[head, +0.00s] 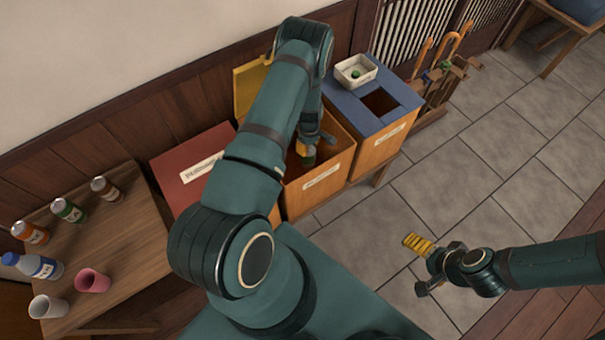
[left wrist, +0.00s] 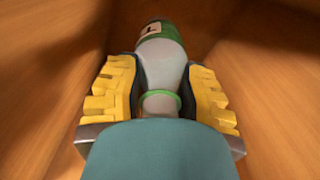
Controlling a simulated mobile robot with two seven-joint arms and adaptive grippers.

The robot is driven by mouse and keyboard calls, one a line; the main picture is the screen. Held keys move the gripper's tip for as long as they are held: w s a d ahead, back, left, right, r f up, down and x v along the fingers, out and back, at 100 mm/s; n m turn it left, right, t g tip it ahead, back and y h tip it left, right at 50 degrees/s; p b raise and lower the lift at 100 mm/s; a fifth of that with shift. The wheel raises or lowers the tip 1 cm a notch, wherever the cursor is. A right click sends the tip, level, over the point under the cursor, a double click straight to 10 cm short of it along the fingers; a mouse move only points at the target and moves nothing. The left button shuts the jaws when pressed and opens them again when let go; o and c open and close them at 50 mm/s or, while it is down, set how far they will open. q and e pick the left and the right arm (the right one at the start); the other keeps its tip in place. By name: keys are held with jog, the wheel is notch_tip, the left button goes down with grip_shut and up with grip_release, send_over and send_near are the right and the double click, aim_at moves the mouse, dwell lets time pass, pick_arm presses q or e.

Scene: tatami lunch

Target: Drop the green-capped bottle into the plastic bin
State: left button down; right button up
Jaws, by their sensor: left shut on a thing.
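The bottle (left wrist: 162,62) is pale and translucent, with a green band at its far end and a green ring at its neck. My left gripper (left wrist: 160,95) is shut on it, yellow pads on both sides. Its cap end is hidden behind my palm in the left wrist view. In the head view, my left gripper (head: 305,149) is inside the open middle bin (head: 325,182), and only a small dark green part of the bottle (head: 309,161) shows. Orange-brown bin walls surround it in the wrist view. My right gripper (head: 420,266) is open and empty above the tiled floor.
The middle bin's yellow lid (head: 249,86) stands raised. A red-lidded bin (head: 190,168) is left of it; a blue-topped bin (head: 352,101) with a square hole is right, bearing a white tray (head: 342,75). A wooden table (head: 125,235) holds several cans, cups and a blue-capped bottle (head: 35,266).

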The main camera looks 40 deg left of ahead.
aim_at(307, 162)
pick_arm(q)
notch_tip(307, 162, down, 10)
jog(key=shift+a+f+b, duration=0.1)
jog(key=shift+f+b, duration=0.1)
jog(key=shift+b, duration=0.9)
jog(key=shift+r, duration=0.1)
jog(key=shift+f+b, duration=0.45)
jog(key=shift+b, duration=0.05)
jog(key=shift+f, duration=0.2)
jog(key=c, duration=0.7)
grip_release()
jog(key=shift+r, duration=0.1)
